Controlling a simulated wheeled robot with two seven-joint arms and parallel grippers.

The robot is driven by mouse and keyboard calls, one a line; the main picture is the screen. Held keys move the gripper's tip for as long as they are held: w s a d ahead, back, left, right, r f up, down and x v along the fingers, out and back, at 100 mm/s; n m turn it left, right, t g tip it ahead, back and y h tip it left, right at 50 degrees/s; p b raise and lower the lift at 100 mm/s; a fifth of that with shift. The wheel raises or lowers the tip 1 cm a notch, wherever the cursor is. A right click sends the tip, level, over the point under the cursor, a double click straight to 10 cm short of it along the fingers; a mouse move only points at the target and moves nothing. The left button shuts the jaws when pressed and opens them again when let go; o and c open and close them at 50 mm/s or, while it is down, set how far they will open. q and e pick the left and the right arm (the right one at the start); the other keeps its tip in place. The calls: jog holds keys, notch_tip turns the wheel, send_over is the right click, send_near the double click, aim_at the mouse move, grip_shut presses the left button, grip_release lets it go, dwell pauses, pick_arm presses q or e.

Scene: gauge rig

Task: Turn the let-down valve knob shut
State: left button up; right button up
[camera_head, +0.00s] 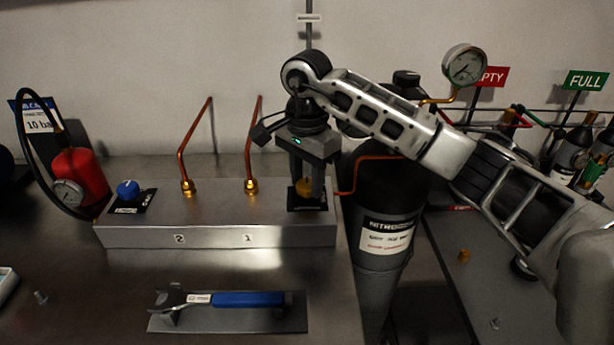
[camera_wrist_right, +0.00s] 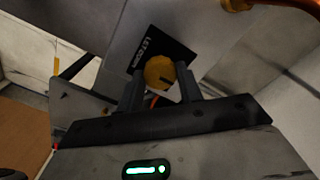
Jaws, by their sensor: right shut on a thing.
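The let-down valve knob is yellow and round (camera_head: 304,187), at the right end of the metal manifold block (camera_head: 215,236). It sits on a black label plate (camera_head: 306,205). My right gripper (camera_head: 306,186) points straight down over it, with its fingers around the knob. In the right wrist view the yellow knob (camera_wrist_right: 160,72) shows between the two fingertips (camera_wrist_right: 160,82), which are shut on it; a dark mark runs on its face. The label lettering beside it is partly covered. My left gripper is in neither view.
A blue knob (camera_head: 128,189) and a red cylinder with a gauge (camera_head: 80,175) are at the block's left. Two copper pipes (camera_head: 196,140) rise from the block. A blue-handled wrench (camera_head: 240,299) lies in front. A dark tank (camera_head: 385,225) stands close on the right.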

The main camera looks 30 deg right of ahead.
aim_at(307, 183)
jog(key=m, duration=0.6)
jog(key=shift+m, duration=0.4)
jog(key=m, duration=0.6)
jog(key=shift+b, duration=0.3)
jog(key=shift+m, duration=0.4)
jog(key=o, duration=1)
jog(key=shift+r, duration=0.15)
notch_tip(307, 183, up, 16)
jog(key=p, duration=0.1)
